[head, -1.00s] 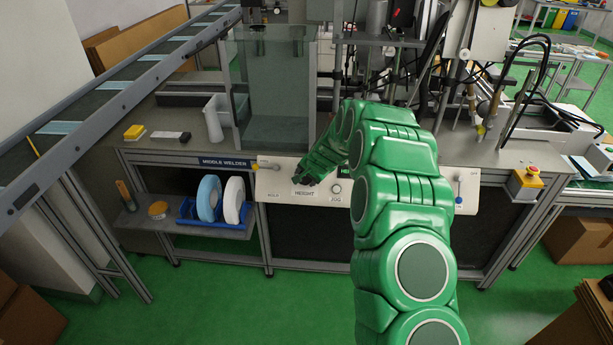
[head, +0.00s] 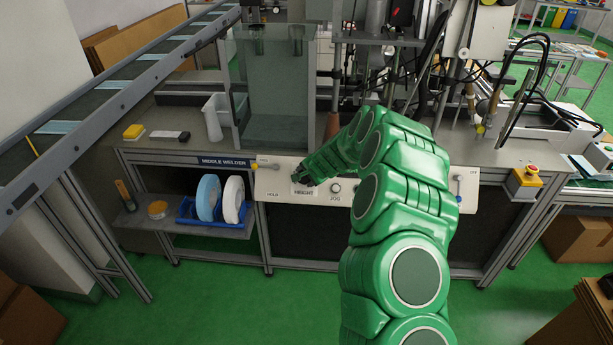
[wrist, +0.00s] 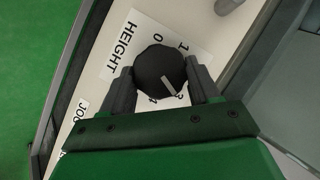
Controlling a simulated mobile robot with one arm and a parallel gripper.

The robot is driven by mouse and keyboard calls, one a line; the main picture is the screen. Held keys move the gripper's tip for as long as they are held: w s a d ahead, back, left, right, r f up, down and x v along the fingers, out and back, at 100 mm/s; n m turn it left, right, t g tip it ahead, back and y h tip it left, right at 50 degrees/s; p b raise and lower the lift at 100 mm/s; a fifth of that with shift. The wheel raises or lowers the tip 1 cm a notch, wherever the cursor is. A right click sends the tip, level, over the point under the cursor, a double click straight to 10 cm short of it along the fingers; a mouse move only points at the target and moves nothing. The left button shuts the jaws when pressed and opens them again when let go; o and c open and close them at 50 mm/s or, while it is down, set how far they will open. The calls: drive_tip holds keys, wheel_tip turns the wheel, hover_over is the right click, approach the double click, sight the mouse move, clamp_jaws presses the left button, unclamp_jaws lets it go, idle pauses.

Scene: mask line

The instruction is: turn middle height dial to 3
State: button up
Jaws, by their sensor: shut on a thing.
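The height dial (wrist: 158,66) is a round black knob with a white pointer line, on a panel with a HEIGHT label (wrist: 121,47). In the wrist view the pointer aims close to the printed 3 (wrist: 179,97), perhaps slightly toward the 4 (wrist: 153,100). A 1 also shows; the 2 is hidden by a finger. My gripper (wrist: 161,76) is shut on the dial, one dark finger on each side. In the head view my gripper (head: 299,176) is at the panel above the HEIGHT label, and it hides the dial.
A JOG knob (head: 336,188) sits right of the dial on the panel, below my arm. A yellow-tipped HOLD lever (head: 258,167) is left. The MIDDLE WELDER sign (head: 224,162) is further left. An emergency-stop box (head: 525,182) stands right.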

drive_tip(key=o, duration=1.1)
drive_tip(key=shift+c, duration=0.2)
drive_tip(key=shift+r, duration=0.1)
drive_tip(key=v, duration=0.7)
drive_tip(key=shift+s+d+r, duration=0.15)
drive_tip(key=shift+s+d, duration=0.05)
